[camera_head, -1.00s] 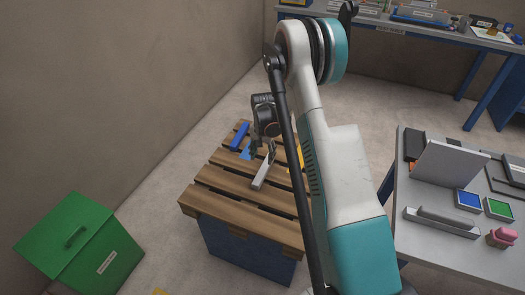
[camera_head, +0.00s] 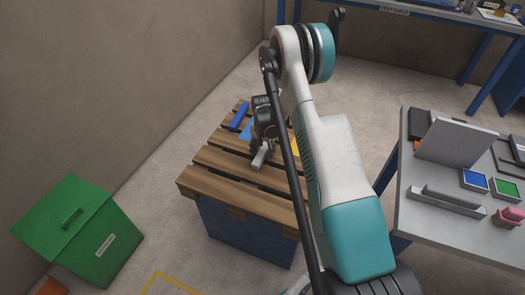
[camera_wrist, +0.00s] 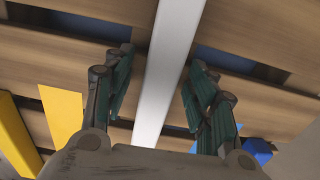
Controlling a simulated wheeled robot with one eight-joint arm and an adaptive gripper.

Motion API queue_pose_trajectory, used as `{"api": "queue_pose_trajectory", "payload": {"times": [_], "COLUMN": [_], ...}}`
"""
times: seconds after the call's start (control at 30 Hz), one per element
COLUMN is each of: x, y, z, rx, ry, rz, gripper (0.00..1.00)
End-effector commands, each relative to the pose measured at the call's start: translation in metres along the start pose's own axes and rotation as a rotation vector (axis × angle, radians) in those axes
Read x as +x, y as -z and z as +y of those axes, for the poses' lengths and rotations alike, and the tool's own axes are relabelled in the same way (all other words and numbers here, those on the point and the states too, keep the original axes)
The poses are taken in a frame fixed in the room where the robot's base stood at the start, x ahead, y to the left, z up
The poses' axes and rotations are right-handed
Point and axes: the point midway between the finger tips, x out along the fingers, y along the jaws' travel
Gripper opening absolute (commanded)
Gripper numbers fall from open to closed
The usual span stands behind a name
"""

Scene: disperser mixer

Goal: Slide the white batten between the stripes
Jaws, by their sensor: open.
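The white batten (camera_head: 260,158) lies on a slatted wooden pallet (camera_head: 205,180); my gripper hides its far part. In the wrist view the batten (camera_wrist: 166,70) runs lengthwise between my gripper's two fingers (camera_wrist: 160,72), which are open with a gap on each side. My gripper (camera_head: 264,144) is low over the pallet in the head view. A blue stripe (camera_head: 246,131) lies on the other side, mostly hidden in the wrist view.
A dark blue bar (camera_head: 239,115) lies beside the blue stripe, and a yellow bar (camera_wrist: 14,135) beside the yellow one. A green lidded bin (camera_head: 75,230) stands left of the pallet. A grey table (camera_head: 430,235) with several items is at right.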

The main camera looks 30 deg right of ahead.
Motion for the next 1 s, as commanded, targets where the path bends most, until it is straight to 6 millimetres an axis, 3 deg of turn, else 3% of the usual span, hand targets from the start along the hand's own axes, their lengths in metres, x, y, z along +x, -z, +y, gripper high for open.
{"api": "queue_pose_trajectory", "payload": {"times": [0.03, 0.27, 1.0], "x": [0.0, 0.0, 0.0], "y": [0.0, 0.0, 0.02], "z": [0.0, 0.0, 0.0], "rx": [0.0, 0.0, 0.0], "ry": [0.0, 0.0, 0.0], "rz": [0.0, 0.0, 0.0], "gripper": [0.52, 0.01, 0.01]}}
